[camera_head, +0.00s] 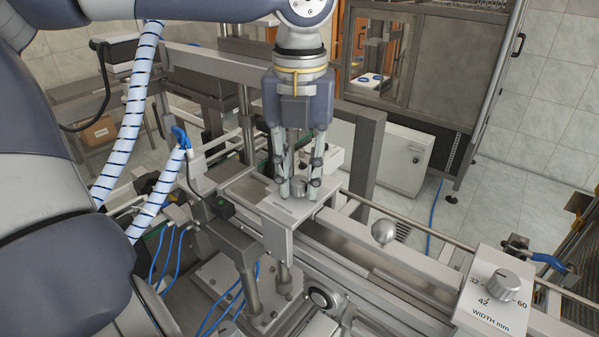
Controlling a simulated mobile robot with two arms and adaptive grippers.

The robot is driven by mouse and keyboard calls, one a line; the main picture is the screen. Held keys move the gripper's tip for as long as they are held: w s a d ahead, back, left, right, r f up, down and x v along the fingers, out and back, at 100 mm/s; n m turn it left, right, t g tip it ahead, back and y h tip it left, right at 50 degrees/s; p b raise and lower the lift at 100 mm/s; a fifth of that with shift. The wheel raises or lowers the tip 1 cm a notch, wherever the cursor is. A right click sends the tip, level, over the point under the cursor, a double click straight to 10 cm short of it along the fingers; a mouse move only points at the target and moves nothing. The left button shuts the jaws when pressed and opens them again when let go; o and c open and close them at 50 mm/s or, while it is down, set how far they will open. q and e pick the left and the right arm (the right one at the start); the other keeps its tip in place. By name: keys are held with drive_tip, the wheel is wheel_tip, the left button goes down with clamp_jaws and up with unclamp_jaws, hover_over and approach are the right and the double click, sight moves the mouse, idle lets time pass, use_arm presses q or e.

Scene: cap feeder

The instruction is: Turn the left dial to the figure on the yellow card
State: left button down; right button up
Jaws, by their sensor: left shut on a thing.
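The left dial (299,188) is a small grey metal knob on a flat metal plate (262,205) near the middle of the view. My left gripper (299,183) points straight down over it, with its two fingers shut on the knob's sides. The fingers partly cover the dial, and I cannot read any figures around it. A second dial (503,284), at the lower right, sits on a white panel marked 32, 42, 60 and WIDTH mm. I see no yellow card. My right gripper is not in view.
A long metal rail (400,266) runs toward the lower right. Grey upright posts (366,152) stand just behind my left gripper. A blue-handled lever (548,261) lies beyond the width panel (487,318).

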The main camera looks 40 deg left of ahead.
use_arm(q)
drive_tip(key=m+b, duration=0.1)
drive_tip(key=m, duration=0.2)
drive_tip(key=shift+m, duration=0.3)
drive_tip(key=m+b, duration=0.1)
drive_tip(key=m, duration=0.2)
drive_tip(key=shift+m, duration=0.4)
drive_tip(key=m, duration=0.9)
drive_tip(key=shift+r, duration=0.1)
drive_tip(key=m+p, duration=0.1)
drive_tip(key=m, duration=0.3)
drive_tip(key=shift+m, duration=0.3)
drive_tip(key=m, duration=0.5)
drive_tip(key=shift+p, duration=0.4)
drive_tip(key=m, duration=0.4)
drive_tip(key=shift+m+p, duration=0.35)
drive_tip(key=shift+m, duration=0.05)
drive_tip(key=shift+m+p, duration=0.35)
drive_tip(key=shift+m, duration=1.85)
